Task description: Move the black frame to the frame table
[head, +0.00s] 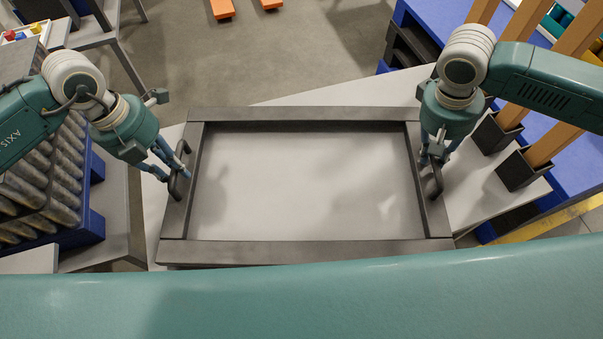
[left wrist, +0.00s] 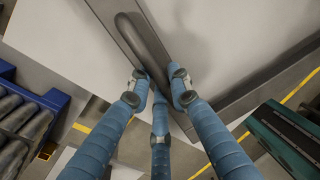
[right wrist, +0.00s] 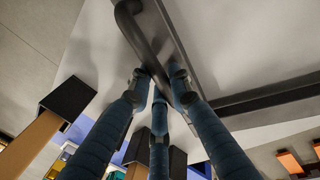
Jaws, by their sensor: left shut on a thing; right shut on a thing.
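The black frame (head: 305,115), a wide dark rectangle with a pale inside, fills the middle of the head view. It has a bar handle on each short side. My left gripper (head: 172,170) is shut on the left handle, which shows between its blue fingers in the left wrist view (left wrist: 146,45). My right gripper (head: 430,160) is shut on the right handle, also seen in the right wrist view (right wrist: 140,38). A pale tabletop (head: 345,94) shows beyond and beside the frame. I cannot tell whether the frame touches it, or whether this is the frame table.
At the left stands a blue crate of metal cylinders (head: 93,228). At the right is a blue table (head: 568,172) with orange-brown bars in dark holders (head: 521,170). Grey floor (head: 285,55) lies open beyond the pale tabletop. A yellow floor line (head: 550,222) runs at lower right.

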